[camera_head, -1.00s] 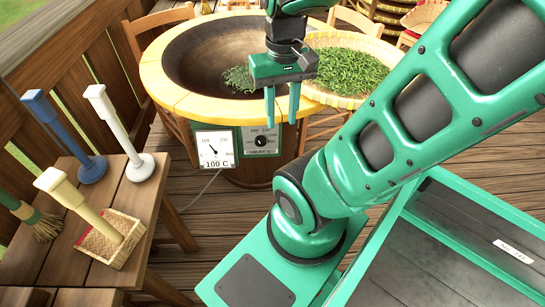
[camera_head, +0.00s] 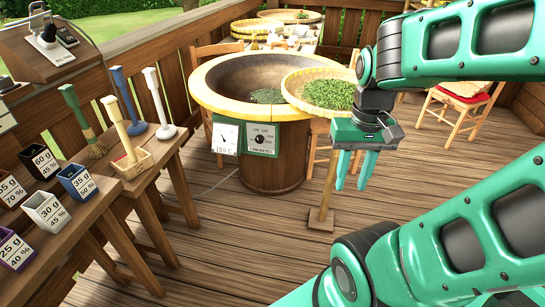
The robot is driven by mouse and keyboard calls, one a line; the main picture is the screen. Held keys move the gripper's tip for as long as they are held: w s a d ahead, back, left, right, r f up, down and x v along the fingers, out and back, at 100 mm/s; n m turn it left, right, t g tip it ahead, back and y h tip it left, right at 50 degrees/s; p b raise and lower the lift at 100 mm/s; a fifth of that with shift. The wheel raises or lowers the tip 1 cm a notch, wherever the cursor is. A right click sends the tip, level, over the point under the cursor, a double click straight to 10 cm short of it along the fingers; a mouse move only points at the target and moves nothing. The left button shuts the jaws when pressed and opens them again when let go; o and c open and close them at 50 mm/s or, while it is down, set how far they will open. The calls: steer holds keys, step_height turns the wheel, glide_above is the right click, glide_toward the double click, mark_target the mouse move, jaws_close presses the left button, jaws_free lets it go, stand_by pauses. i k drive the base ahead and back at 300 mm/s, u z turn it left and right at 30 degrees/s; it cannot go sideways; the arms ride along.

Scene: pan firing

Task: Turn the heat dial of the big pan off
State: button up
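The big pan (camera_head: 207,96) is a wide dark bowl with a yellow rim on a round wooden base, in the middle of the head view. Its heat dial (camera_head: 260,139) is a dark knob on a green-edged white plate at the front. A gauge (camera_head: 226,137) reading 100 C is left of the dial. My gripper (camera_head: 353,170) hangs in the air to the right of the dial, apart from it. Its two green fingers point down with a gap between them and hold nothing. Some green leaves (camera_head: 268,96) lie in the pan.
A woven tray of leaves (camera_head: 329,92) sits on a wooden stand right of the pan. A side table (camera_head: 160,163) at left bears upright tools and labelled cups (camera_head: 76,181). Chairs (camera_head: 460,108) stand behind. The deck (camera_head: 235,245) before the pan is clear.

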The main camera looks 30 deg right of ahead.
mark_target(259, 139)
steer(key=z, duration=0.1)
steer(key=k, duration=0.15)
steer(key=z, duration=0.7)
steer(key=i, duration=1.5)
